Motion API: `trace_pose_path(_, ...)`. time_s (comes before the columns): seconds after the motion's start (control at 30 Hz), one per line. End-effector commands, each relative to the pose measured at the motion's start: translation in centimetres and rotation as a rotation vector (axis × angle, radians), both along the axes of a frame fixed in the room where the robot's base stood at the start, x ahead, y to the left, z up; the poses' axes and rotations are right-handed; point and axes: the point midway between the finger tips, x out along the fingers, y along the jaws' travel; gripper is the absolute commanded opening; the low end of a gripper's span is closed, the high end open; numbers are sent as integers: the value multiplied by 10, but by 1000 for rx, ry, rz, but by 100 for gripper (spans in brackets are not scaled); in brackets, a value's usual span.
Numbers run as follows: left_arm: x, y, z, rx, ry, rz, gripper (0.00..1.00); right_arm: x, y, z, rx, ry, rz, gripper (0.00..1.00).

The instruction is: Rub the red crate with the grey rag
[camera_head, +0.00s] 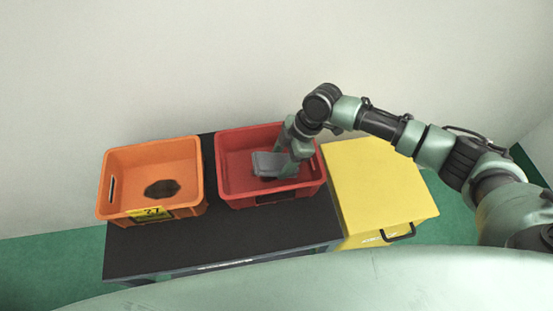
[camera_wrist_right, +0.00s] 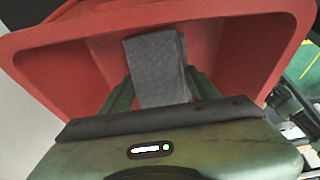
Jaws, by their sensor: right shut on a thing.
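The red crate (camera_head: 237,137) stands on the dark table, to the right of an orange crate. My right gripper (camera_head: 279,165) reaches down inside it and is shut on the grey rag (camera_head: 267,163). In the right wrist view the rag (camera_wrist_right: 157,68) sticks out from between the fingers of the gripper (camera_wrist_right: 160,100), with the red crate (camera_wrist_right: 235,50) around it. I cannot tell whether the rag touches the crate's floor or wall. My left gripper is not in view.
The orange crate (camera_head: 150,152), with a dark patch inside and a yellow label, stands at the left on the black tabletop (camera_head: 200,250). A yellow box (camera_head: 375,185) with a handle is close on the right. The table's front strip is clear.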

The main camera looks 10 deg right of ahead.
Motion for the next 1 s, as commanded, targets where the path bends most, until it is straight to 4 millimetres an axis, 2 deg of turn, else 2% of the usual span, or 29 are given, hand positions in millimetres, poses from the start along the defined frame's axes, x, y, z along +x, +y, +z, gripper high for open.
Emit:
trace_pose_path(0.03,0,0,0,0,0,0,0,-3,-10,-7,-18,10,-4,0)
trace_pose_path(0.47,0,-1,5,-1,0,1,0,-4,-44,-9,-20,11,-3,0)
trace_pose_path(0.77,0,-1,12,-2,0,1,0,-4,-41,-7,-19,13,-1,0)
trace_pose_path(1.0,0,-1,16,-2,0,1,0,-5,-17,-5,-10,12,1,0)
